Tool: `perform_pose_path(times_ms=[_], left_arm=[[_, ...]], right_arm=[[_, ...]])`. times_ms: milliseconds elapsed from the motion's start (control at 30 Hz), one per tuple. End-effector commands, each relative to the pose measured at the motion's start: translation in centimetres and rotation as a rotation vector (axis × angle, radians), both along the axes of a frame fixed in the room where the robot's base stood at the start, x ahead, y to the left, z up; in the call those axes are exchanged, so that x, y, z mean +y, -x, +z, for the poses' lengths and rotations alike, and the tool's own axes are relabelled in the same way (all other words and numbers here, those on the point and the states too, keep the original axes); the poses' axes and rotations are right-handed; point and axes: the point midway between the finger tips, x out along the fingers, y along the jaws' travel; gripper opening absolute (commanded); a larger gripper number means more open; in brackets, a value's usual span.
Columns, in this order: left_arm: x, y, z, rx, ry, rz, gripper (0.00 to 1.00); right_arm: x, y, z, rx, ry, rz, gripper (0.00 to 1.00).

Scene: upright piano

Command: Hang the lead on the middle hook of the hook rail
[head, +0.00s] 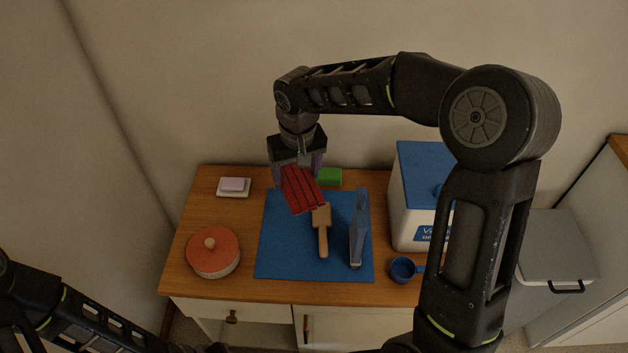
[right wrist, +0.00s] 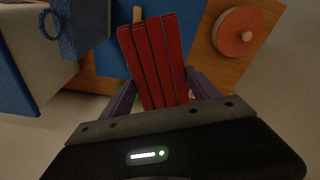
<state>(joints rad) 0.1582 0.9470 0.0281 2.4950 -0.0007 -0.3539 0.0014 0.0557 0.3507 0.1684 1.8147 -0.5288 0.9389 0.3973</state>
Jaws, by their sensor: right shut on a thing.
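The red lead (head: 302,190) is a bundle of flat red straps lying side by side. My right gripper (head: 297,172) is shut on its upper end, and the straps hang down from it over the cabinet top. In the right wrist view the lead (right wrist: 155,55) runs out from between the purple-grey fingers. The lower end of the lead appears near the wooden brush's head; I cannot tell whether they touch. The hook rail and its middle hook are not in view. My left arm shows at the lower left, with its gripper out of view.
A wooden cabinet (head: 200,275) carries a blue mat (head: 285,255), a wooden brush (head: 322,235), a blue upright object (head: 358,225), a red-lidded pot (head: 212,252), a soap dish (head: 234,193), a green block (head: 329,177), a blue scoop (head: 402,268) and a blue-lidded container (head: 408,220). A grey bin (head: 560,250) stands right.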

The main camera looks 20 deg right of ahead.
Motion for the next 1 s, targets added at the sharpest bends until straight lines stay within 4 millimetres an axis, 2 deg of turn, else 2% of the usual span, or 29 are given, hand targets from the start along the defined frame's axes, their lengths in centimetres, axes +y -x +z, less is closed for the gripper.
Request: perform_pose_path(times_ms=[267, 367, 467, 600, 733, 867, 1000], left_arm=[[0.0, 0.0, -2.4, 0.000, 0.000, -0.001, 0.36], [0.0, 0.0, -3.7, 0.000, 0.000, 0.000, 0.36], [0.0, 0.0, -5.8, 0.000, 0.000, 0.000, 0.36], [0.0, 0.0, -8.1, -0.001, 0.000, -0.001, 0.36], [0.0, -0.1, -9.4, -0.002, 0.000, 0.000, 0.36], [0.0, -0.1, -10.3, -0.003, -0.001, -0.001, 0.36], [0.0, -0.1, -10.6, -0.004, -0.001, 0.000, 0.36]], right_arm=[[-3.1, 0.0, 0.9, -0.159, 0.008, -0.055, 0.26], [-4.8, -0.2, 1.4, -0.241, 0.014, -0.083, 0.26], [-7.4, -1.2, 2.4, -0.375, 0.028, -0.117, 0.26], [-10.8, -3.4, 5.8, -0.581, 0.051, -0.143, 0.26], [-12.7, -4.8, 9.8, -0.747, 0.062, -0.134, 0.26], [-13.3, -5.5, 13.9, -0.891, 0.061, -0.103, 0.26], [-12.9, -5.8, 17.5, -1.012, 0.047, -0.057, 0.26]])
